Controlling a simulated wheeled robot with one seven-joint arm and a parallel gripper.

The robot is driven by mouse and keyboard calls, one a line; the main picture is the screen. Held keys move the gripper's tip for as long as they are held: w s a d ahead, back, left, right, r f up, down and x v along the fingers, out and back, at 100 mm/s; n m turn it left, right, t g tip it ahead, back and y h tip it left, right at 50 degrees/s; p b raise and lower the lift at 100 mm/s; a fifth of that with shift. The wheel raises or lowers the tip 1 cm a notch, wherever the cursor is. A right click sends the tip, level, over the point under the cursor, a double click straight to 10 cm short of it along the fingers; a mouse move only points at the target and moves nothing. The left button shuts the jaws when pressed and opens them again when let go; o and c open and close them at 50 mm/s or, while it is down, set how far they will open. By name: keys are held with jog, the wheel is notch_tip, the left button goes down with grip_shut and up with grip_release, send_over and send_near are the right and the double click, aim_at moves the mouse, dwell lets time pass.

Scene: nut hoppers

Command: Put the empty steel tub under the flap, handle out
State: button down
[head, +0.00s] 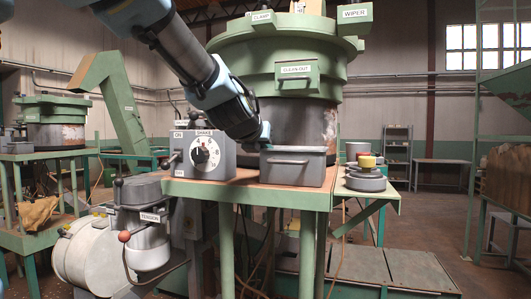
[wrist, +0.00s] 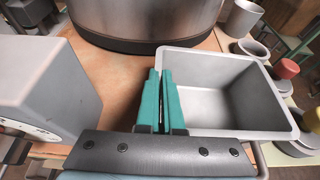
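The grey steel tub (head: 318,172) stands upright on the table, in front of the hopper bowl and below the flap marked CLEAN-OUT (head: 297,84). Its bar handle faces the front in the head view. In the wrist view the tub (wrist: 278,98) is empty, with part of the handle at its near side. My gripper (head: 264,136) is at the tub's left rear rim. In the wrist view the teal fingers of my gripper (wrist: 160,72) lie close together along the tub's left wall. I cannot tell whether the wall is between them.
A control box (head: 205,153) with a dial stands left of the tub. Several round weights or cups (head: 366,178) sit on a side shelf at the right. The hopper bowl (wrist: 145,20) stands close behind the tub. Some bare tabletop (wrist: 115,75) shows left of my fingers.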

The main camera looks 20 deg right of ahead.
jog(key=c, duration=1.1)
grip_release()
jog(key=shift+o, duration=0.2)
jog(key=shift+s+r, duration=0.1)
jog(key=shift+r, duration=0.05)
jog(key=p+v, duration=0.6)
jog(key=v, duration=0.5)
jog(key=shift+s+a+r, duration=0.2)
jog(key=shift+a+r, duration=0.05)
jog(key=shift+a, duration=0.05)
jog(key=shift+f, duration=0.15)
